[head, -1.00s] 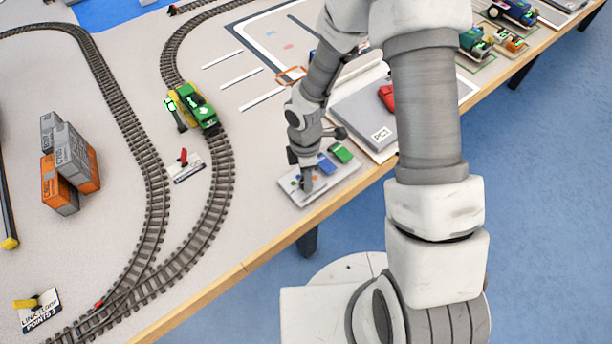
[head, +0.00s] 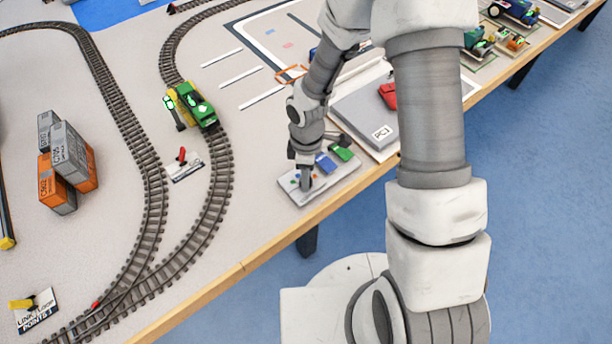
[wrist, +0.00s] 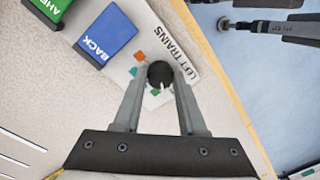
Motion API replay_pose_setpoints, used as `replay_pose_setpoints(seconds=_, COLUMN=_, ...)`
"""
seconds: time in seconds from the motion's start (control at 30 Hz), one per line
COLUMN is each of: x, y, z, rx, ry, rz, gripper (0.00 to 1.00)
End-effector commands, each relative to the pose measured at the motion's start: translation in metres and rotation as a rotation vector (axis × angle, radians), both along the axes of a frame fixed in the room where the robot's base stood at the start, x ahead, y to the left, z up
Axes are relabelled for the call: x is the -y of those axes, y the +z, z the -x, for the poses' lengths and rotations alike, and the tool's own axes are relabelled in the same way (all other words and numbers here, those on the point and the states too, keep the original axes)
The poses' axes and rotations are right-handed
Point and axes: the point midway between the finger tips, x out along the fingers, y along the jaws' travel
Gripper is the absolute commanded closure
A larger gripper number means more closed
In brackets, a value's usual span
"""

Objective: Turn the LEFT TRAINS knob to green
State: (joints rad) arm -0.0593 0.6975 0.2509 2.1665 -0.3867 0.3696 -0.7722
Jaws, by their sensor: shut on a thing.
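The LEFT TRAINS knob is a dark round knob (wrist: 160,74) on a pale control plate (wrist: 123,67). Small coloured marks lie around it, including an orange one, green ones and a teal one. A small white mark shows on the knob's lower part in the wrist view; which colour it points at I cannot tell. My gripper (wrist: 159,84) is shut on the knob, one finger on each side. In the head view my gripper (head: 305,182) reaches down onto the plate (head: 330,183) and hides the knob.
A blue BACK button (wrist: 105,37) and a green AHEAD button (wrist: 45,8) sit on the plate beside the knob. The table's wooden edge (head: 245,267) runs close by. A grey box (head: 366,118), curved track and a green train (head: 196,104) stand near.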

Motion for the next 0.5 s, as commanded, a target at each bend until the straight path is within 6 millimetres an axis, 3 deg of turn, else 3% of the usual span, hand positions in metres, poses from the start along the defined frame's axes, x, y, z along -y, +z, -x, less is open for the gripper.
replay_pose_setpoints(seconds=0.5, x=0.0002, y=-0.0004, z=0.0004, rx=0.001, ry=-0.323, rz=0.000, gripper=1.00)
